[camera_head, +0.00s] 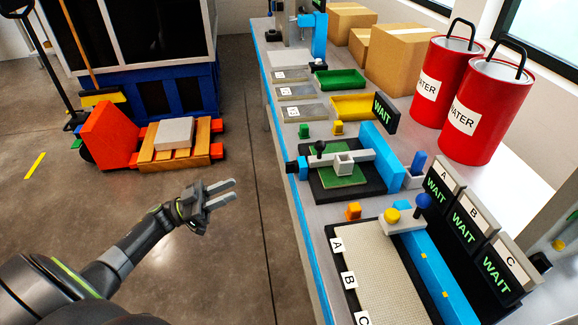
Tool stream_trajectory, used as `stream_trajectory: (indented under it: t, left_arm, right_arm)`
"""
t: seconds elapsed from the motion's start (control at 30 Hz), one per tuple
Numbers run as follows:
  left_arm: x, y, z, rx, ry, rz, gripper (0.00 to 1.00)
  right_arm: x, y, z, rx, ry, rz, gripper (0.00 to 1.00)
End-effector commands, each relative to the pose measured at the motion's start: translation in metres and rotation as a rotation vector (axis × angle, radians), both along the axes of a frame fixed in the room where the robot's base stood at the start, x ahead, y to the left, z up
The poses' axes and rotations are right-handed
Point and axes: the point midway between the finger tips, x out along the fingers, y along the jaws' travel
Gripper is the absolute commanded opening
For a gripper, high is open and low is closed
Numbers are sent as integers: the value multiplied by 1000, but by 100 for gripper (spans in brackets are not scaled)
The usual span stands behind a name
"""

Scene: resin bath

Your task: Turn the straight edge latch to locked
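A long blue bar (440,275), which looks like the straight edge, lies along the right side of a pale mesh sheet on the bench. At its far end is a light grey block (402,226) with a yellow knob (392,215). A blue ball knob (423,201) stands beside it. I cannot tell which part is the latch or whether it is locked. My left gripper (235,190) is empty over the floor, left of the bench and well apart from the bar. Its two fingers are apart. My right gripper is out of view.
Signs reading WAIT (466,218) stand right of the bar. Beyond is a fixture with a green plate (338,172). Red water buckets (486,110) stand at the back right. The bench's blue edge (296,213) faces my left arm.

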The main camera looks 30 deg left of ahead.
Motion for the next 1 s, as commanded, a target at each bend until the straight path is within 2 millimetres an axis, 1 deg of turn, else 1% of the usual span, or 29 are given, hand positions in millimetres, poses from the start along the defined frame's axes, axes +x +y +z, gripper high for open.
stream_trajectory:
  t: [0.03,0.2,0.4,0.6,0.8,1.0]
  left_arm:
    - [5,-8,8,-2,-5,-2,31]
    - [26,-35,23,-4,-6,0,31]
    - [51,-67,39,-3,-4,1,31]
    - [72,-96,53,-4,-3,2,31]
    - [85,-112,59,0,-1,3,31]
    - [88,-116,61,0,-1,4,31]
  right_arm:
    - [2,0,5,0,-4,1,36]
    - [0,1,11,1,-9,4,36]
    - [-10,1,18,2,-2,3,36]
    - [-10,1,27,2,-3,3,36]
    - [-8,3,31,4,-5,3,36]
    - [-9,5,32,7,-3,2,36]
